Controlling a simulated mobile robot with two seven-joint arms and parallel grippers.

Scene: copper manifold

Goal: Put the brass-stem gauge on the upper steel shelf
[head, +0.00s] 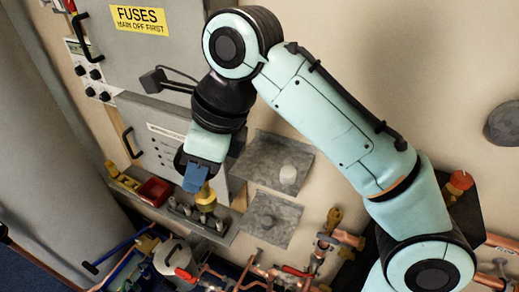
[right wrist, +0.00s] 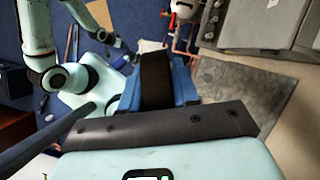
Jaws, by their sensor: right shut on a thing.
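My right gripper (head: 194,180) points down with its blue fingers shut on the brass-stem gauge (head: 206,197). Only a yellow brass part of the gauge shows below the fingers, just above or at the grey rack (head: 222,238); I cannot tell whether they touch. In the right wrist view the blue fingers (right wrist: 185,82) show, but the gauge cannot be made out. The upper steel shelf (head: 262,150) is on the wall to the right of the gripper, with a pale round thing (head: 288,175) at its right side.
A lower steel shelf (head: 285,212) sits below the upper one, with a small grey thing on it. The rack holds several grey fittings. A red bin (head: 154,191) is at the left. Copper pipes (head: 350,239) run below. Grey cabinets stand close behind the gripper.

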